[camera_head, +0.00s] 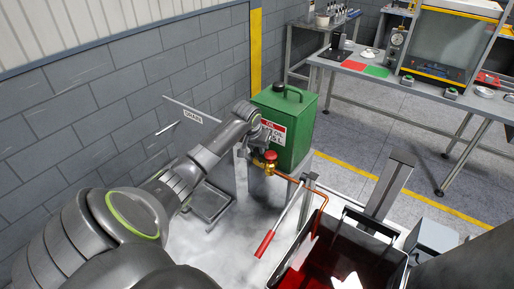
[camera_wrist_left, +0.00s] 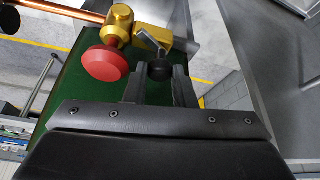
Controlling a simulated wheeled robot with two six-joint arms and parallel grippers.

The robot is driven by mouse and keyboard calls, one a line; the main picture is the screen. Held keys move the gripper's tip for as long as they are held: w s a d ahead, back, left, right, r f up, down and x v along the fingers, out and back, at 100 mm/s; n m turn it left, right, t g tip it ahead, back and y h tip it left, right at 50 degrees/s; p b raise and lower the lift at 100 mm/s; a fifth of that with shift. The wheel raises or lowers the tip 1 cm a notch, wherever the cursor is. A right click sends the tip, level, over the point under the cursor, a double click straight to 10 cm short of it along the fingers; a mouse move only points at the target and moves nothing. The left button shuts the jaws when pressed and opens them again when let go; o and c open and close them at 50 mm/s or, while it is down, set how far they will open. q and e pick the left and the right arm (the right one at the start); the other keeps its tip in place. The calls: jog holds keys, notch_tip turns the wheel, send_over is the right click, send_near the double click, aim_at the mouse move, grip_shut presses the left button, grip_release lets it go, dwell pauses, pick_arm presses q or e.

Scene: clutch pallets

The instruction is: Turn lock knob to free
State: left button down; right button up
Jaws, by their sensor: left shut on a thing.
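In the left wrist view a small black knob (camera_wrist_left: 160,71), which looks like the lock knob, sits at the end of a short metal piece beside a brass valve (camera_wrist_left: 120,25). My left gripper (camera_wrist_left: 158,82) has one finger on each side of this knob and is shut on it. The valve's round red handle (camera_wrist_left: 105,63) is left of the fingers and apart from them. In the head view the left gripper (camera_head: 254,154) is at the brass valve (camera_head: 269,168) with its red handle (camera_head: 270,156); the black knob is hidden there. My right gripper is not in view.
A green oil can (camera_head: 288,125) stands just behind the valve. A copper pipe (camera_head: 310,186) runs right from it, near a red-handled lever (camera_head: 265,243) and an open tank of red liquid (camera_head: 350,228).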

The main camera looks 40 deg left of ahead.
pick_arm(q)
jog(key=m, duration=0.2)
jog(key=m+h, duration=0.2)
jog(key=m, duration=0.1)
jog(key=shift+a+m, duration=0.25)
jog(key=shift+m, duration=0.05)
jog(key=shift+w+m+h+b, duration=0.1)
jog(key=shift+m+h+b, duration=0.8)
jog(key=shift+m, duration=1.3)
jog(key=c, duration=1.2)
grip_release()
jog(key=shift+g, duration=0.3)
jog(key=shift+c, duration=0.2)
